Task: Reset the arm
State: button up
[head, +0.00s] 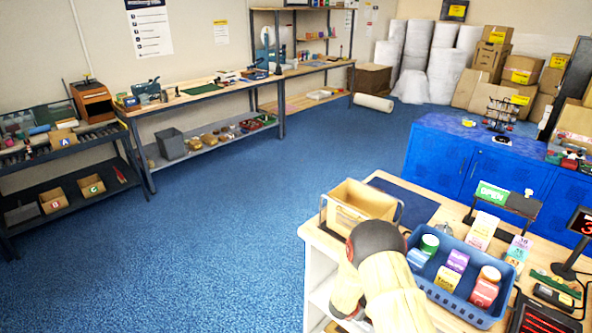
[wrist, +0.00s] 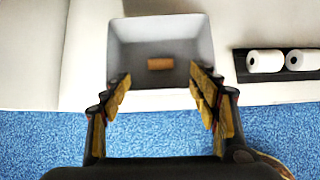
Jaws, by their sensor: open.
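My gripper (wrist: 160,92) shows in the wrist view with its two yellow-padded fingers spread wide apart. Nothing is held between them. Beyond the fingertips is an open grey bin (wrist: 122,50) with a small brown block (wrist: 160,63) inside. The fingertips overlap the bin's lower sides in the picture; I cannot tell how far apart they are in depth. In the head view my arm rises at the lower middle beside the counter (head: 317,238), and the gripper itself is hidden.
On the counter are a cardboard box (head: 350,214) and a blue basket (head: 455,302) of small cartons and tins, close to my arm. Two white rolls (wrist: 265,61) lie on a dark tray in the wrist view. Blue carpet (head: 220,220) is clear toward the workbench (head: 200,96).

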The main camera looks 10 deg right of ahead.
jog(key=s+d+m+g+h, duration=0.1)
jog(key=s+d+m+g, duration=0.2)
jog(key=s, duration=0.4)
jog(key=s+a+r+m+g, duration=0.1)
jog(key=s+r+m, duration=0.45)
jog(key=r, duration=0.25)
jog(key=s+r+m+g, duration=0.2)
jog(key=s+r+m, duration=0.2)
jog(key=r+m, duration=0.3)
jog(key=s+a+r+m+t+y, duration=0.2)
jog(key=s+a+r, duration=0.4)
jog(key=r, duration=0.5)
jog(key=s+a+r+m+t+y, duration=0.2)
jog(key=s+a+r+m, duration=0.2)
jog(key=r, duration=0.8)
jog(key=s+a+r+m+t+y, duration=0.3)
jog(key=s+a+r, duration=0.5)
jog(key=r, duration=0.4)
jog(key=shift+m, duration=0.45)
jog(key=shift+w, duration=0.1)
